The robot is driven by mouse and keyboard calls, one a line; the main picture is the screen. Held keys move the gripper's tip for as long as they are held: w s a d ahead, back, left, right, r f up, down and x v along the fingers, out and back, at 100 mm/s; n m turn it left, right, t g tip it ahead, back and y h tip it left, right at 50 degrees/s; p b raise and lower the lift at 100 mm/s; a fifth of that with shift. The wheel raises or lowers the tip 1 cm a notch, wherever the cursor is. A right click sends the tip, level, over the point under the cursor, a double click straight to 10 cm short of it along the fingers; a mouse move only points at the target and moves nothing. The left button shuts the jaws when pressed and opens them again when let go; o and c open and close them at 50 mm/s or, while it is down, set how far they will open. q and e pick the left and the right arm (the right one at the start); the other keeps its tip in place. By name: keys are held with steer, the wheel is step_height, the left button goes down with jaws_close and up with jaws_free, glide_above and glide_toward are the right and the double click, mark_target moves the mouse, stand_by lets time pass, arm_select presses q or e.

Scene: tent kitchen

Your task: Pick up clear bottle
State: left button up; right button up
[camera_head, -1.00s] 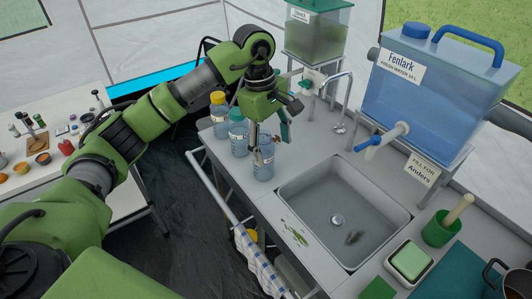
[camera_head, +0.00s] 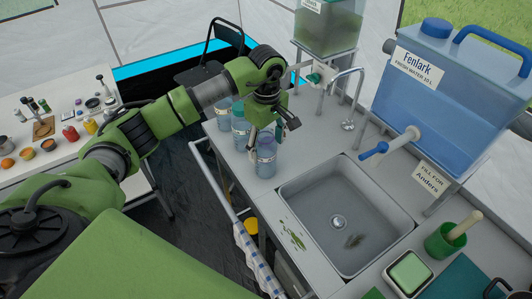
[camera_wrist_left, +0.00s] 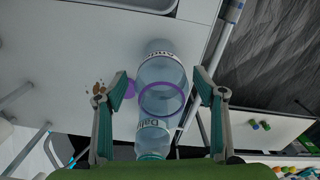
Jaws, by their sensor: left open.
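A clear bluish bottle (camera_head: 266,160) with a white label band stands upright on the counter at the sink's left edge in the head view. My left gripper (camera_head: 268,136) comes down over its upper part from above. In the left wrist view the bottle (camera_wrist_left: 160,72) lies between the two open fingers of my left gripper (camera_wrist_left: 161,82), with a visible gap on the right side. The bottle's top is hidden by the gripper in the head view. My right gripper is not in view.
Another bottle (camera_head: 240,130) stands just behind the clear one, with a further one (camera_head: 223,112) behind it. The sink (camera_head: 345,225) is to the right, with a tap (camera_head: 350,100) behind. A blue water tank (camera_head: 435,105) stands at right. A rail (camera_head: 225,195) runs along the counter's front.

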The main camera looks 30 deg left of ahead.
arm_select(q)
step_height(320, 180, down, 4)
steer(key=shift+s+a+r+p, duration=0.15)
steer(key=shift+r+p, duration=0.1)
steer(key=shift+p, duration=0.55)
steer(key=shift+f, duration=0.4)
steer(key=shift+c, duration=0.8)
steer(key=c, duration=1)
steer(key=shift+c, duration=0.2)
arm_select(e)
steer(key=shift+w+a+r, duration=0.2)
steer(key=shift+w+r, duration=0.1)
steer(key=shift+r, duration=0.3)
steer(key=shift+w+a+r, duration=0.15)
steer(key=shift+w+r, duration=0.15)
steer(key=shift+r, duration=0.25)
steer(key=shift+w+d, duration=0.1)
